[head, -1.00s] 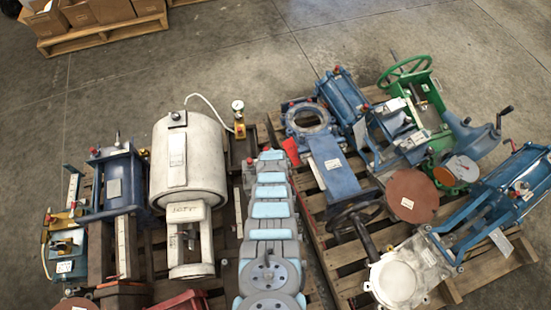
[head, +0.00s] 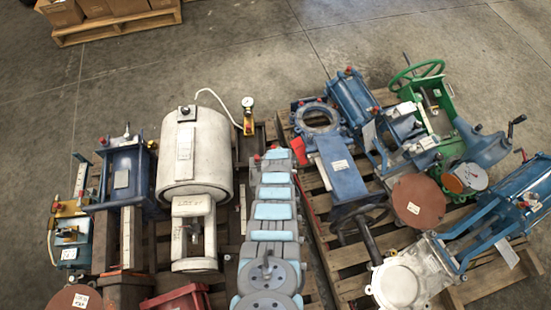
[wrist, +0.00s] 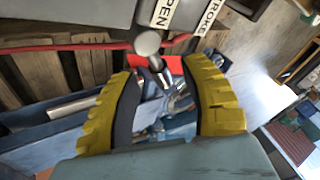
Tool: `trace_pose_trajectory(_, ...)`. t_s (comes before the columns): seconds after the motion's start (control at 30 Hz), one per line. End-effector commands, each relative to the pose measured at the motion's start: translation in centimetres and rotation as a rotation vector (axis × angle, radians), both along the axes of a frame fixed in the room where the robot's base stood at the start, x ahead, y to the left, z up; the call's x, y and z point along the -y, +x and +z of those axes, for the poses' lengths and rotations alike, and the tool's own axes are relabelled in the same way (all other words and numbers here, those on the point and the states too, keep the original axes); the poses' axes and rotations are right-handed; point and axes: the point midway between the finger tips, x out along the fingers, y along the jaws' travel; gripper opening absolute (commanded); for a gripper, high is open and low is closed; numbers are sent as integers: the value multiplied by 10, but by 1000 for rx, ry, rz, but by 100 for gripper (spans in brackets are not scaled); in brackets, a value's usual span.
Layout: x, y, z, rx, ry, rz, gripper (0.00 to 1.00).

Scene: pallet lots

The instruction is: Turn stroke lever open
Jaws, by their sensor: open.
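In the wrist view, a lever with a round grey ball knob (wrist: 147,43) and a short metal stem shows just beyond my fingertips. Two white labels sit by it, a partly cut-off one reading "PEN" (wrist: 163,12) and one reading "STROKE" (wrist: 210,17). My gripper (wrist: 162,68) has two yellow ridged fingers with dark inner pads, spread apart and holding nothing. The knob lies roughly between the fingertips in the picture; I see no contact, and its depth is unclear. In the head view my arm hides the gripper, and I cannot pick out this lever.
A red plate (head: 299,151) is beside my arm in the head view. A blue gate valve (head: 342,165) and a green handwheel (head: 417,76) stand on the right pallet. A white cylinder (head: 196,145) and a pressure gauge (head: 248,102) stand left.

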Motion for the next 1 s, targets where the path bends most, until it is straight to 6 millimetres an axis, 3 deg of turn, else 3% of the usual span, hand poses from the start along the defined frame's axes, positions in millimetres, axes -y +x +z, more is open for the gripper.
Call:
trace_pose_trajectory(0.7, 6, -13, -1, 4, -1, -404, 45)
trace_pose_trajectory(1.0, 2, -24, 27, 4, -1, -410, 45)
